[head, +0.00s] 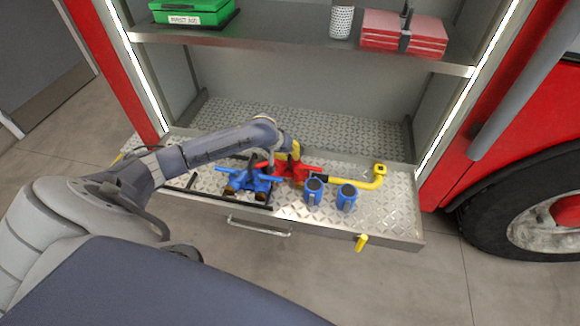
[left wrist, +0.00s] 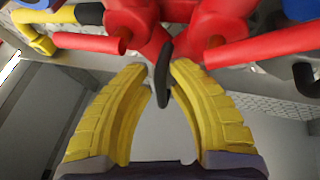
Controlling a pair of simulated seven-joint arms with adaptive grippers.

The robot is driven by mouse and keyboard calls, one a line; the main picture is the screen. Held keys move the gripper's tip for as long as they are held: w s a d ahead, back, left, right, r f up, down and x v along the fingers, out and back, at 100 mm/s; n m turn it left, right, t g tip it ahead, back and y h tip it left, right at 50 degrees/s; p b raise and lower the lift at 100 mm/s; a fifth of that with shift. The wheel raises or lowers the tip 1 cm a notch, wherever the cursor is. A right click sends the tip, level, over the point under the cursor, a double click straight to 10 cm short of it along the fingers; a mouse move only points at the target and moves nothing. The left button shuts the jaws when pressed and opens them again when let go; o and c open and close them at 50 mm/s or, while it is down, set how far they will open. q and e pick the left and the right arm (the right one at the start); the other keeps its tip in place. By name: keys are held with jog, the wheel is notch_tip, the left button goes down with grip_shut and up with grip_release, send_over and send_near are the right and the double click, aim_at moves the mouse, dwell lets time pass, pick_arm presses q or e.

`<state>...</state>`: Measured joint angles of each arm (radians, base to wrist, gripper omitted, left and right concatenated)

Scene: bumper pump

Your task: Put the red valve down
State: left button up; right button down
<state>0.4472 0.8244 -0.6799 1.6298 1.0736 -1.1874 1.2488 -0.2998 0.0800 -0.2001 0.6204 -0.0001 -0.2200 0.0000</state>
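The red valve (head: 299,170) is on or just over the tread-plate drawer, right of the blue valve (head: 240,181); contact with the drawer is hard to tell. My left gripper (head: 284,152) reaches it from above and behind. In the left wrist view, its yellow fingertips (left wrist: 160,68) close in on the neck of the red valve (left wrist: 133,18), with the black lever (left wrist: 163,78) between them. The exact contact is partly hidden. My right gripper is in neither view.
Two blue cylinders (head: 313,191) (head: 346,197) stand close to the right of the red valve. A yellow pipe (head: 364,184) with a black end lies behind them. A shelf (head: 300,52) hangs above.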

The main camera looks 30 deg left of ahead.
pick_arm(q)
jog(key=shift+c, duration=0.2)
grip_shut()
jog(key=shift+w+r, duration=0.1)
jog(key=shift+r, duration=0.1)
jog(key=shift+r, duration=0.15)
